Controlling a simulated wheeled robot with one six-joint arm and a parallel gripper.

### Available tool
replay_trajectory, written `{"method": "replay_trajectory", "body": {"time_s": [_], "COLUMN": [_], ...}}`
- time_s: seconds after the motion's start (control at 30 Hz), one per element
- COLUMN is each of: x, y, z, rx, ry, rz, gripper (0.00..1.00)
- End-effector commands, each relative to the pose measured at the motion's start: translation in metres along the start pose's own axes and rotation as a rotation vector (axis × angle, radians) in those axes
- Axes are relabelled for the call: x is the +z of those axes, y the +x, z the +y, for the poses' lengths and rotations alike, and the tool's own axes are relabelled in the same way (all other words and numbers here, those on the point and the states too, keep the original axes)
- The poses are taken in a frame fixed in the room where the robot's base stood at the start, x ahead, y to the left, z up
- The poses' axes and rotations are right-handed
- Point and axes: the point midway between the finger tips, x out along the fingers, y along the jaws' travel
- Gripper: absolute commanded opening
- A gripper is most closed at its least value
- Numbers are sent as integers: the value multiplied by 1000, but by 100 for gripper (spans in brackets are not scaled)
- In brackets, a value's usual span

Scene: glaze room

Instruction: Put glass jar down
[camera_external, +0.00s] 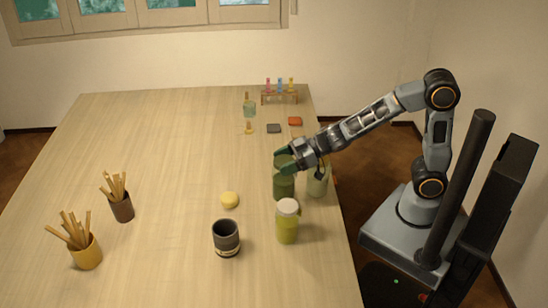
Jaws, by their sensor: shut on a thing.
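My gripper (287,164) is over the right side of the table, with its dark green fingers shut around the upper part of a dark green jar (284,187). The jar looks upright, and its top is partly hidden by the fingers. I cannot tell whether its base touches the table. A paler green glass jar (318,184) stands just to its right, partly behind my gripper and close to the table's right edge. Another green glass jar with a whitish lid (287,224) stands nearer the camera.
The wooden table (170,150) is clear across its middle left. A dark cup (226,238) and a yellow round thing (229,200) stand left of the jars. Two brush pots (122,209) (86,253) are at left.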

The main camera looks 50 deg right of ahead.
Motion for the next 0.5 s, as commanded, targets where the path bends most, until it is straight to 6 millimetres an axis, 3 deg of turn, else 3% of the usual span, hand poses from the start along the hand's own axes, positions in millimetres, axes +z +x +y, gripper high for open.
{"method": "replay_trajectory", "body": {"time_s": [0.3,0.5], "x": [30,35], "y": [11,13], "z": [1,1], "rx": [1,1], "ry": [0,-1], "rz": [1,5], "gripper": [0,0]}}
